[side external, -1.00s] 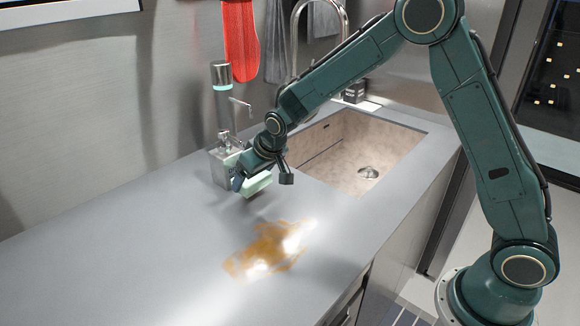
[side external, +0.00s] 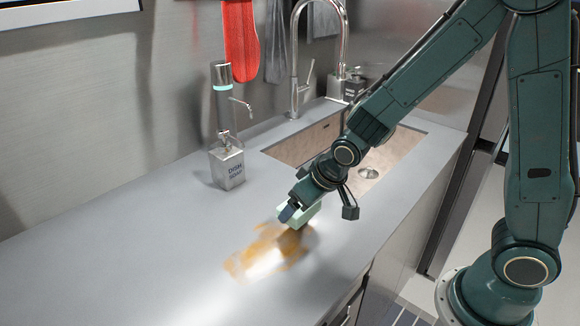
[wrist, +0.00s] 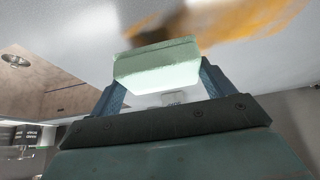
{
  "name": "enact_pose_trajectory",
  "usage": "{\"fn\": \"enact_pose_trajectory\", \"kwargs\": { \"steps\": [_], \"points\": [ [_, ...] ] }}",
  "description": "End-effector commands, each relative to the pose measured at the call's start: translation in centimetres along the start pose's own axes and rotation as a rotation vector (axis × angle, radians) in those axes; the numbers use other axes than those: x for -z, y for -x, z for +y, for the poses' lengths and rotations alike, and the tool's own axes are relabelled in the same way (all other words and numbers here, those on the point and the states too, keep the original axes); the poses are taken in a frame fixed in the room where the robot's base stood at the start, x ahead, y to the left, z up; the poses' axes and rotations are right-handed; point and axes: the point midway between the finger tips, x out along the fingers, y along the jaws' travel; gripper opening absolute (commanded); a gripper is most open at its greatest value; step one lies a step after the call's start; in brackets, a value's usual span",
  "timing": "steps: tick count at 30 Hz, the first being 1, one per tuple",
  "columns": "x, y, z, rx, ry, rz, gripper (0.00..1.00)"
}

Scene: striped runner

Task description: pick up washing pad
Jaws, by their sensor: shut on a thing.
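The washing pad (side external: 304,216) is a pale green block. My gripper (side external: 290,212) is shut on it, at the right end of an orange-brown spill (side external: 262,250) on the grey counter. In the wrist view the pad (wrist: 157,66) sits between the two blue fingers of my gripper (wrist: 163,84), with the spill (wrist: 235,22) just beyond it. The pad is at or very near the counter surface; I cannot tell whether it touches. My gripper hides part of the pad in the side view.
A dish soap bottle (side external: 227,166) stands at the back left, beside a dark cylinder with a teal band (side external: 222,88). The sink (side external: 395,152) with its tap (side external: 296,70) lies behind my gripper. The counter's left part (side external: 110,250) is clear.

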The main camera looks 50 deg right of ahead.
Motion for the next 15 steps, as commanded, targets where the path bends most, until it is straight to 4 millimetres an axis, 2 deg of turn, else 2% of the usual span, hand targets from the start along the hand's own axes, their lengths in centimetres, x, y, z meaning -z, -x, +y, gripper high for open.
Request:
{"fn": "enact_pose_trajectory", "kwargs": {
  "steps": [6, 15],
  "points": [
    [-0.90, 0.55, 0.01, 0.000, 0.001, 0.002, 0.56],
    [-1.02, 0.59, 0.02, 0.000, 0.000, 0.001, 0.56]
  ]
}}
